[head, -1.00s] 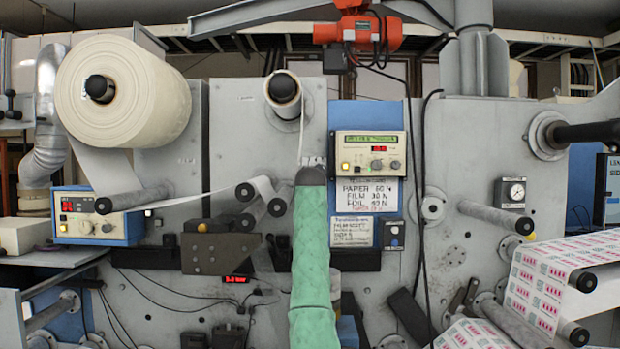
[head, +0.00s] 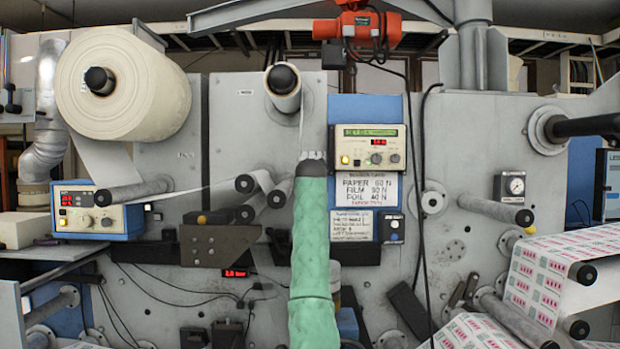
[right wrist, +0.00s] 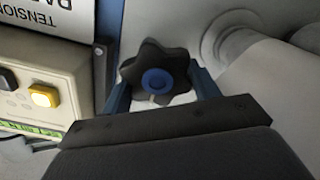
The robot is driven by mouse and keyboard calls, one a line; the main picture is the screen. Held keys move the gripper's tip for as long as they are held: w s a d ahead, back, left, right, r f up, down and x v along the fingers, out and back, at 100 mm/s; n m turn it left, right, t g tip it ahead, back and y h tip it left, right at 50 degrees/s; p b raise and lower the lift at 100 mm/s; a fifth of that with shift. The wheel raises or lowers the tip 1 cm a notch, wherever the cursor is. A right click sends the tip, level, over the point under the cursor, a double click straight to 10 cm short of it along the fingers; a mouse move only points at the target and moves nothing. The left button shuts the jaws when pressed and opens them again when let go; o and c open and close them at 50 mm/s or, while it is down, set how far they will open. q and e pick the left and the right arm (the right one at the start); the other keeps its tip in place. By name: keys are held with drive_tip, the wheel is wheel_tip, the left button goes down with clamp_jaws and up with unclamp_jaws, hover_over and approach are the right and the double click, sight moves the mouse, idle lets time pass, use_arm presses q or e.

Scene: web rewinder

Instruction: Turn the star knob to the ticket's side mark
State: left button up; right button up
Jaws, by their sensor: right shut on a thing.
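The star knob (right wrist: 157,75) is black and lobed with a blue centre cap; a small pale mark shows just below the cap in the right wrist view. My right gripper (right wrist: 160,88) has a finger on each side of the knob and is shut on it. In the head view my green right arm reaches up the middle to the gripper (head: 313,157), and the knob is hidden there. My left gripper is not in view.
A control box (head: 370,148) with a lit yellow button and displays sits right of my gripper. A large paper roll (head: 135,90) is at the left, with rollers (head: 245,184) near my arm. A printed label web (head: 560,270) runs at lower right.

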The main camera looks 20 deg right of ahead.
drive_tip(key=shift+f+m+b, duration=0.1)
drive_tip(key=shift+m+b, duration=0.5)
drive_tip(key=shift+m, duration=0.3)
drive_tip(key=shift+d+m+b, duration=0.1)
drive_tip(key=shift+m+b, duration=0.2)
drive_tip(key=shift+m, duration=0.2)
drive_tip(key=shift+d+m+b, duration=0.1)
drive_tip(key=shift+m+b, duration=0.5)
drive_tip(key=shift+m, duration=0.6)
drive_tip(key=shift+d+m+b, duration=0.1)
drive_tip(key=shift+m+b, duration=0.3)
drive_tip(key=shift+m, duration=0.8)
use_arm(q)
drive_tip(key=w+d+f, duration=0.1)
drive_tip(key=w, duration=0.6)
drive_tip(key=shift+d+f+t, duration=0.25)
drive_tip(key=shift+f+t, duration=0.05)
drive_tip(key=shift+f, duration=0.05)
use_arm(e)
drive_tip(key=shift+s, duration=0.1)
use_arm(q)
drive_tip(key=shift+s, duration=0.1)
use_arm(e)
drive_tip(key=o, duration=1)
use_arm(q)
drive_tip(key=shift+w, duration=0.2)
